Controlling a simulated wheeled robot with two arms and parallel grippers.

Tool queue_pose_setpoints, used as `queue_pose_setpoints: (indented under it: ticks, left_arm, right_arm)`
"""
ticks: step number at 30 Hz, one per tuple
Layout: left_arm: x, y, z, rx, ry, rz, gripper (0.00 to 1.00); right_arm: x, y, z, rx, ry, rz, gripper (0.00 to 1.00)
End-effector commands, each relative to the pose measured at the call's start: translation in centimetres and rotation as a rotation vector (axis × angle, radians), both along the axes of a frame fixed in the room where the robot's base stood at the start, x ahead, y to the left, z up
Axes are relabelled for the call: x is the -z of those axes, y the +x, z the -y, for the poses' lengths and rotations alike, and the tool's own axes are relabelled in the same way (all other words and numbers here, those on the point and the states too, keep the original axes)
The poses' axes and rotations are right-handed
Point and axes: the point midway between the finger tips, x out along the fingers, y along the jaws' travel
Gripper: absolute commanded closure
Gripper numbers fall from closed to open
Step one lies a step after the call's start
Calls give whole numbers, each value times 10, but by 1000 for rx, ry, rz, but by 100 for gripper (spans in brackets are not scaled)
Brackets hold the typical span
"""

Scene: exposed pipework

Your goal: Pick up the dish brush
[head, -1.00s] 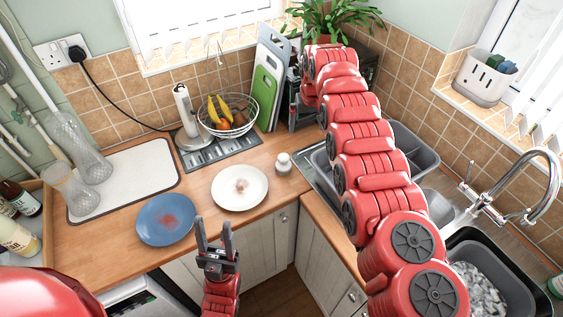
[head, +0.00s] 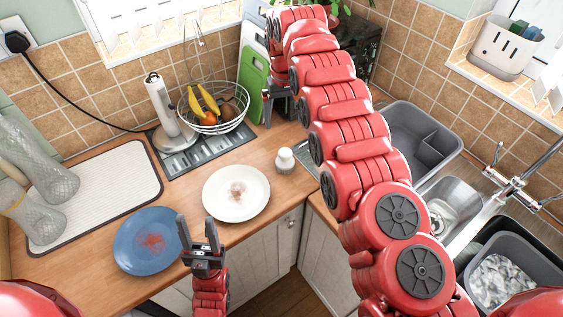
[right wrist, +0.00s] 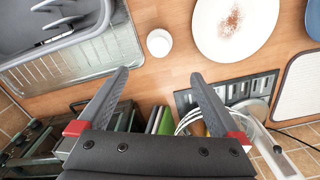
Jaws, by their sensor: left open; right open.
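I cannot pick out the dish brush with certainty. A dark item with a pale strip (right wrist: 58,24) lies in the grey tub in the right wrist view, too unclear to name. The tub (head: 418,140) looks empty in the head view, partly behind my right arm. My left gripper (head: 197,222) is open and empty, pointing up in front of the counter edge between the two plates. My right gripper (head: 274,102) is at the back of the counter by the green board. In the right wrist view its fingers (right wrist: 158,75) are spread with nothing between them.
A white plate (head: 222,204), a blue plate (head: 135,252) and a small white pot (head: 284,160) stand on the counter. A wire fruit basket (head: 213,127) and green chopping board (head: 254,88) stand behind. A white caddy (head: 502,48) sits on the sill.

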Motion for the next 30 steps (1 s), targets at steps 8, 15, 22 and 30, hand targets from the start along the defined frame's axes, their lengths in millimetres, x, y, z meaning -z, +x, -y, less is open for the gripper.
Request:
queue_pose_setpoints:
  ticks: [8, 15, 22, 30]
  left_arm:
    - [41, 0, 0, 0, 0, -1, 50]
    - [51, 0, 0, 0, 0, 0, 50]
    - [47, 0, 0, 0, 0, 0, 50]
    - [37, 0, 0, 0, 0, 0, 50]
  right_arm:
    - [41, 1, 0, 1, 1, 2, 0]
    - [60, 1, 0, 0, 1, 2, 0]
    - [81, 0, 1, 0, -1, -2, 0]
    - [113, 0, 0, 0, 0, -1, 0]
